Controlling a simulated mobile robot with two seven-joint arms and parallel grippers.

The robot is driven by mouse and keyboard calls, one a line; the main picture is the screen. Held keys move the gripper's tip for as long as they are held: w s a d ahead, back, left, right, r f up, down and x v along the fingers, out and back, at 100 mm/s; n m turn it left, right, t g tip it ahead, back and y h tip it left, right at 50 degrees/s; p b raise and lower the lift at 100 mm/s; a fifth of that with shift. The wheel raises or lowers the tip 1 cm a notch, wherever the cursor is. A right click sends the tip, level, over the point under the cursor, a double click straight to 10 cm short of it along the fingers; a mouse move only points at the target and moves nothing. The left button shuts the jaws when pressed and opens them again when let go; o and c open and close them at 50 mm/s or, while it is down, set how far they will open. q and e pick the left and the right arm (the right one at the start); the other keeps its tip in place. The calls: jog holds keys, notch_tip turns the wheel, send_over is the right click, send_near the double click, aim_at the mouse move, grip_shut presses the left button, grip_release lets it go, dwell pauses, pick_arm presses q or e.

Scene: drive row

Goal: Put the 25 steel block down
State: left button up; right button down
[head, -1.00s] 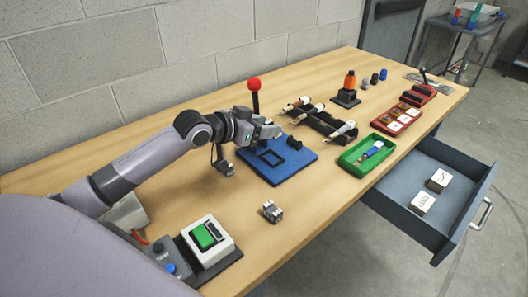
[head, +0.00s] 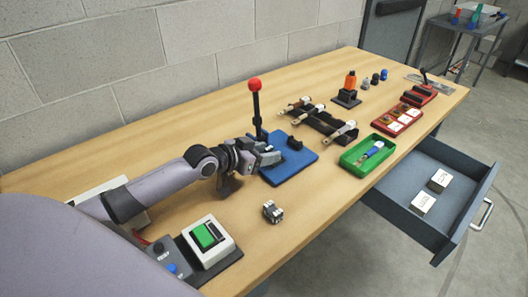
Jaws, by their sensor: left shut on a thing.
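My left gripper (head: 268,158) is low over the near left part of the blue board (head: 296,174). It is shut on the 25 steel block, which the fingers and the viewing angle mostly hide. I cannot tell whether the block touches the board. The gripper covers the board's black square outline, and a small black piece (head: 294,143) shows beyond the fingertips. My right gripper is not in view.
A red-knobbed lever (head: 255,86) stands just behind my left gripper. A small grey block (head: 272,211) lies nearer. A green tray (head: 360,161), a black rack (head: 325,124) and an open drawer (head: 408,210) with two pale blocks are to the right. A green-button box (head: 207,238) is in front.

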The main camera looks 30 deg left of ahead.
pick_arm(q)
jog(key=o, duration=1.2)
jog(key=shift+o, duration=0.2)
